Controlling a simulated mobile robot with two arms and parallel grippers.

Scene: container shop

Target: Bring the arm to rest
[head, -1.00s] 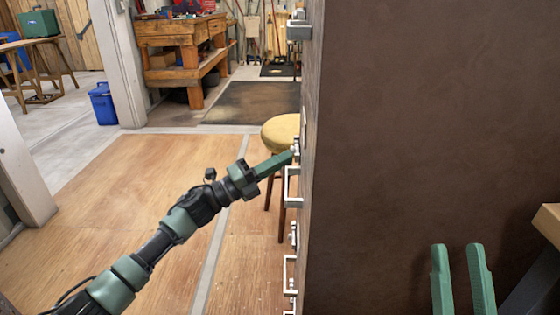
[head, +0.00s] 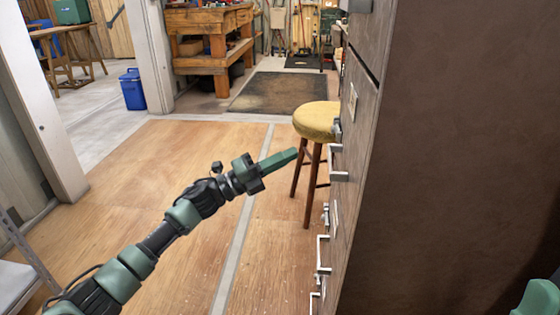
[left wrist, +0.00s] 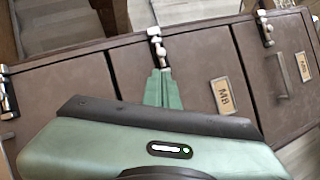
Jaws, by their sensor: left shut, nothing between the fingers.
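My left arm reaches in from the lower left in the head view. Its gripper (head: 296,153) is shut and empty, its tips a little left of the cabinet's drawer fronts, apart from the handles in the picture. In the left wrist view the shut green fingers (left wrist: 162,90) show against the drawer fronts, just below a metal latch (left wrist: 156,45). The brown cabinet (head: 450,170) fills the right of the head view. A green part of my right gripper (head: 540,300) shows at the bottom right corner; its fingers cannot be made out.
White handles (head: 338,165) stick out from the cabinet front. A label (left wrist: 223,96) marks one drawer. A yellow-topped stool (head: 317,120) stands close beyond my left gripper. A blue bin (head: 132,90) and wooden workbench (head: 208,45) stand farther back. The wooden floor (head: 170,180) at left is clear.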

